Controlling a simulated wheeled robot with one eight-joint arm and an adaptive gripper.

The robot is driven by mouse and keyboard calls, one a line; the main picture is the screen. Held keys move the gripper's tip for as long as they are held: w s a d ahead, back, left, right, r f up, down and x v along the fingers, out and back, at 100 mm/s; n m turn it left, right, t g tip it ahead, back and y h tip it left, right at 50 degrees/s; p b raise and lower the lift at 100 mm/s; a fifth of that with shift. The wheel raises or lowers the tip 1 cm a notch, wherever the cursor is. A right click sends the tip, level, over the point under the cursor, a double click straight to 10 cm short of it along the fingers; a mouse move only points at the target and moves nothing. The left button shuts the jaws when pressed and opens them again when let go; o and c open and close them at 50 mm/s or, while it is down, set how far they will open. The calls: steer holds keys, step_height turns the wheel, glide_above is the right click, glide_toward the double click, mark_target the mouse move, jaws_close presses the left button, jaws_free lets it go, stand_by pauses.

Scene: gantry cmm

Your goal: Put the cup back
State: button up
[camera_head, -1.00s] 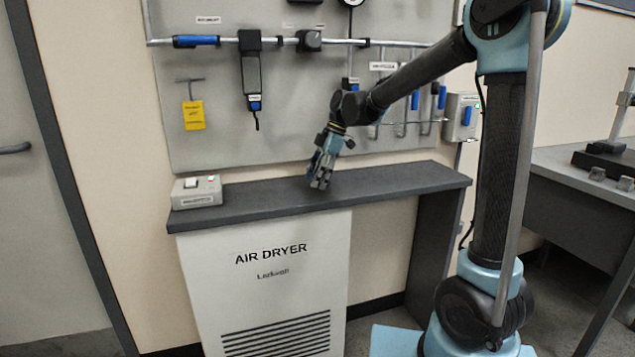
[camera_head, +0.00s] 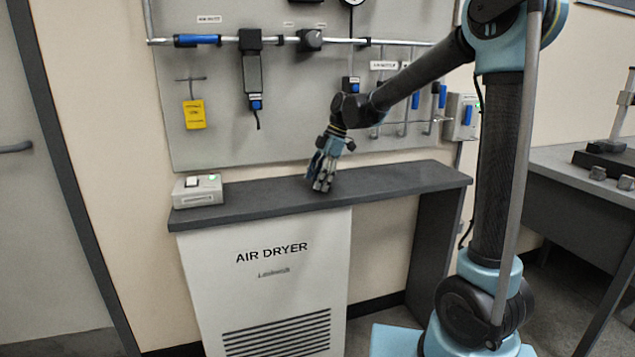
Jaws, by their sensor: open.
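My gripper (camera_head: 323,186) is open and points down at the dark shelf (camera_head: 240,203) above the air dryer. Its fingertips are at or just above the shelf's surface; I cannot tell whether they touch it. I see no clear cup between or beside the fingers, and anything small there is hidden by them.
A white switch box (camera_head: 197,191) stands on the shelf's left end. A tool panel (camera_head: 215,75) with a rail and hanging tools rises behind the shelf. The shelf right of my gripper is clear. A grey desk (camera_head: 570,165) stands at the right.

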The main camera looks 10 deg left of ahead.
steer(key=v, duration=1.1)
steer(key=shift+w+d+r, duration=0.1)
steer(key=shift+r, duration=0.3)
steer(key=s+d+f+m+t, duration=0.15)
steer(key=s+d+m, duration=0.25)
steer(key=d, duration=0.4)
steer(key=s+d+f+m+h, duration=0.1)
steer(key=s+d+f+m, duration=0.25)
steer(key=d, duration=0.45)
steer(key=s+d+f+m+t, duration=0.1)
steer(key=s+d+f+m, duration=0.15)
steer(key=d+m, duration=0.4)
steer(key=s+d+f+m+t+h, duration=0.2)
steer(key=s+d+f+m+h, duration=0.1)
steer(key=s+d+f+m, duration=0.7)
steer(key=s+d+f, duration=0.4)
steer(key=d+f, duration=0.1)
steer(key=shift+s, duration=0.15)
steer(key=shift+d, duration=0.1)
steer(key=shift+w+f, duration=0.25)
steer(key=shift+w, duration=0.25)
